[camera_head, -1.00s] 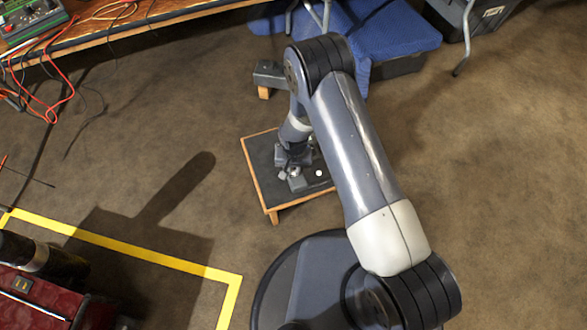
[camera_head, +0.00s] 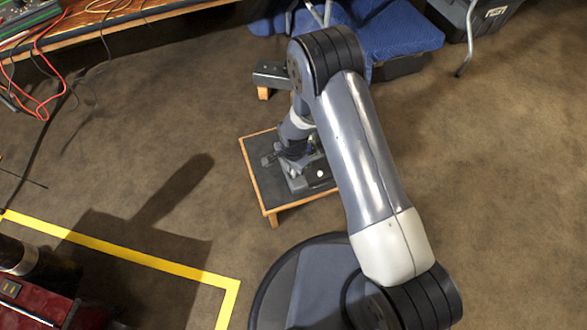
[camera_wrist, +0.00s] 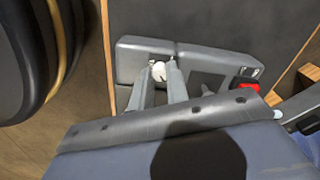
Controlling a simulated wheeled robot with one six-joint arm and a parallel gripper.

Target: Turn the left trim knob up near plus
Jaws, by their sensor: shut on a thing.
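A low grey panel (camera_wrist: 145,52) lies on the small dark-topped stand; it also shows in the head view (camera_head: 294,186), partly under my wrist. In the wrist view a pale round knob (camera_wrist: 158,71) sits on the panel between my gripper's fingertips (camera_wrist: 160,78). My gripper is shut on this knob, which appears to be the left one. The fingers hide part of it, and I cannot read its pointer or any plus mark. A white round knob (camera_head: 320,173) shows to the right on the panel in the head view. In the head view my fingertips are hidden behind my wrist.
The stand (camera_head: 262,188) has a wooden rim and stands on brown carpet. A red part (camera_wrist: 248,87) is at the panel's right in the wrist view. A blue-covered item (camera_head: 405,35) is behind; a cable-strewn bench (camera_head: 110,32) is at back left. Open carpet lies left.

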